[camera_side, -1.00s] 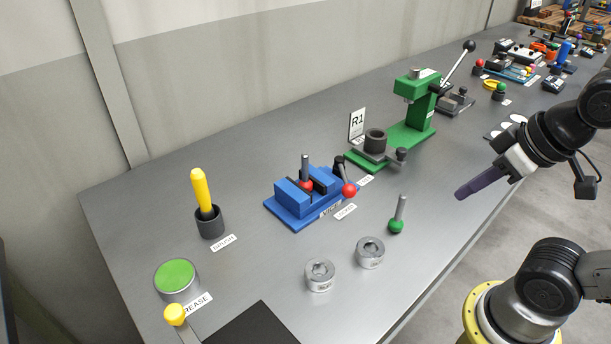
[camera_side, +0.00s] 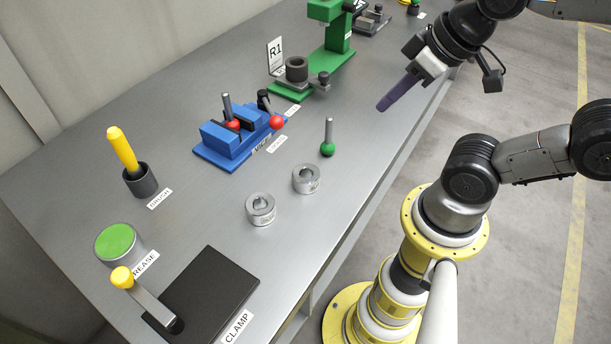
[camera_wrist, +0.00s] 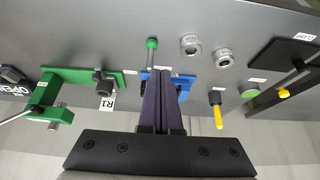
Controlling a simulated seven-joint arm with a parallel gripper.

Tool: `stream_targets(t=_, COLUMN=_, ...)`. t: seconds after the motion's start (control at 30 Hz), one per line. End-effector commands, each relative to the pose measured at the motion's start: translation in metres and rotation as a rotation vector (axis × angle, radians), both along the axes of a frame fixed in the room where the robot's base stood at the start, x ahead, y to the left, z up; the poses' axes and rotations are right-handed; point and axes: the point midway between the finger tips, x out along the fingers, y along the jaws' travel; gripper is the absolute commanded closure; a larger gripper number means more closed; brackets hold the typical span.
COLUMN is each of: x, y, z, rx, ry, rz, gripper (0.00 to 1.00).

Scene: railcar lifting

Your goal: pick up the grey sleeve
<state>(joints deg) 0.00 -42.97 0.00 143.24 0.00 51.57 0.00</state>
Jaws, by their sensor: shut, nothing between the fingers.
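My gripper (camera_side: 382,107) is shut and empty, its purple fingers pointing down-left above the front part of the bench; in the wrist view the fingers (camera_wrist: 163,75) lie together. A dark grey hollow cylinder (camera_side: 297,70) stands by the R1 sign at the green press, left of and beyond my fingers; it also shows in the wrist view (camera_wrist: 105,88). Two lighter silver-grey rings, a left one (camera_side: 260,210) and a right one (camera_side: 306,180), lie flat on the bench, well apart from my gripper. I cannot tell for sure which of these is the grey sleeve.
A green-balled pin (camera_side: 328,137) stands between my gripper and the rings. The blue vise (camera_side: 225,145), brush cup (camera_side: 140,180), green-topped grease tin (camera_side: 117,243) and black clamp plate (camera_side: 210,290) are farther left. The green press (camera_side: 335,45) stands behind.

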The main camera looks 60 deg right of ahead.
Motion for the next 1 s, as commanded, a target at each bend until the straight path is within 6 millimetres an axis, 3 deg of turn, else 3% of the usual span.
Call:
stream_targets(t=0.17, x=0.0, y=0.0, z=0.0, rx=0.0, ry=0.0, rz=0.0, gripper=0.96)
stream_targets(t=0.67, x=0.0, y=0.0, z=0.0, rx=0.0, ry=0.0, rz=0.0, gripper=0.06)
stream_targets(t=1.0, x=0.0005, y=0.0, z=0.0033, rx=0.0, ry=-0.002, rz=0.0, gripper=0.04)
